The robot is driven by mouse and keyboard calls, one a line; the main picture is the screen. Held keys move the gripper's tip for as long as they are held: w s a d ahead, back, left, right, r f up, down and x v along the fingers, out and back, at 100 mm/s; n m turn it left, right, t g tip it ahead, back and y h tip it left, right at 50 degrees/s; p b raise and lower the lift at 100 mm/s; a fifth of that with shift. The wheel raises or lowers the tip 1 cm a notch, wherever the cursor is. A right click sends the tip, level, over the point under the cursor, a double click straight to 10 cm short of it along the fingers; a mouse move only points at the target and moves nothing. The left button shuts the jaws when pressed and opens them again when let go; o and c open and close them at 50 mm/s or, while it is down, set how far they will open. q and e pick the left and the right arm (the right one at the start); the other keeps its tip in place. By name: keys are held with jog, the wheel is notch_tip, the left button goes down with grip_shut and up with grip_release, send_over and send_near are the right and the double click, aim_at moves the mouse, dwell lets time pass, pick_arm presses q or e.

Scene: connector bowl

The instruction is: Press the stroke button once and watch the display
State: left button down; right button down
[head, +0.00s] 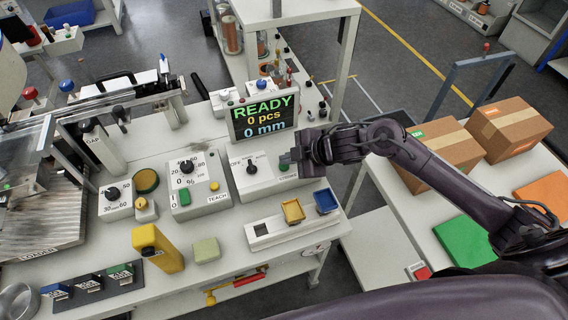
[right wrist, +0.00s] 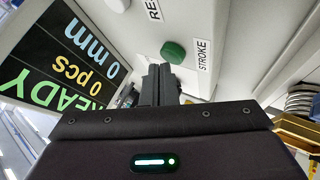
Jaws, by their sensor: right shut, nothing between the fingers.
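The green stroke button (right wrist: 173,52) sits on a pale control box, beside a label reading STROKE, in the right wrist view. In the head view the button (head: 284,167) shows just under my gripper's tip. My right gripper (head: 288,158) is shut and empty over the right end of that box (head: 252,182). In the right wrist view its fingertips (right wrist: 160,72) are close to the button; I cannot tell whether they touch it. The display (head: 264,117) stands behind the box and reads READY, 0 pcs, 0 mm. My left gripper is not in view.
A black knob (head: 252,168) is on the same box, left of my gripper. A TEACH box (head: 196,190) stands further left. Cardboard boxes (head: 437,155) are on the right table.

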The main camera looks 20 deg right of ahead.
aim_at(288, 166)
jog(key=shift+f+b, duration=0.3)
jog(key=shift+f, duration=0.25)
dwell(0.6)
jog(key=shift+r+p, duration=1)
notch_tip(288, 166, up, 5)
jog(key=p, duration=0.5)
jog(key=shift+f, duration=0.1)
dwell(0.4)
